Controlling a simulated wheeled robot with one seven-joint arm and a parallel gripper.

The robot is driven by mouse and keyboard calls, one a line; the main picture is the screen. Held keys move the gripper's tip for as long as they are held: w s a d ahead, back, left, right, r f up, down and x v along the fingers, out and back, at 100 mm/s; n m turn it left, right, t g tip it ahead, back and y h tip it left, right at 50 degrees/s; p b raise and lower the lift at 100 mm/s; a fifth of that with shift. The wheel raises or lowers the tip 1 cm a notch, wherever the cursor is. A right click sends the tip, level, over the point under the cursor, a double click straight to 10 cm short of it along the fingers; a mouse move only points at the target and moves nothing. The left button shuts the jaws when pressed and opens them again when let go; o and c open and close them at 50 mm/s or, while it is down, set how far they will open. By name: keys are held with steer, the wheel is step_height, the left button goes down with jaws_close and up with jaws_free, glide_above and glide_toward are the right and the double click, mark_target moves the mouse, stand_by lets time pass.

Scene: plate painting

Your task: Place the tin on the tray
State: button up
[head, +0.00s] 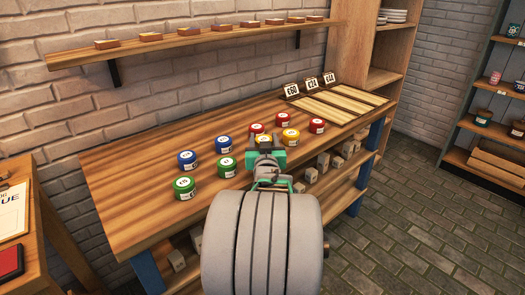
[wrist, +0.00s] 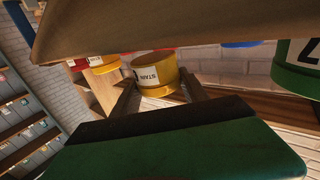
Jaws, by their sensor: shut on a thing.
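A yellow tin (wrist: 155,76) with a white label sits between the two fingers of my gripper (wrist: 160,95) in the wrist view, and the gripper is shut on it. In the head view my gripper (head: 265,146) is over the middle of the wooden table and hides most of this tin. I cannot tell whether the tin is clear of the table. The tray (head: 341,104), with pale slatted strips, lies at the table's far right end, to the right of and beyond my gripper. No tin stands on it.
Blue tins (head: 187,160), green tins (head: 184,188), red tins (head: 317,126) and another yellow tin (head: 291,136) stand around my gripper. Price signs (head: 310,84) line the tray's back edge. A wall shelf (head: 195,42) holds small blocks. The table's left part is clear.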

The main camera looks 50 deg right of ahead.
step_height(320, 180, down, 2)
steer(key=shift+a+f+b, duration=0.1)
steer(key=shift+f+b, duration=0.05)
steer(key=shift+b, duration=0.15)
steer(key=shift+r, duration=0.25)
steer(key=shift+f, duration=0.2)
steer(key=o, duration=1)
steer(key=shift+f, duration=0.1)
steer(key=o, duration=0.5)
steer(key=shift+r+p, duration=0.2)
steer(key=shift+p, duration=0.15)
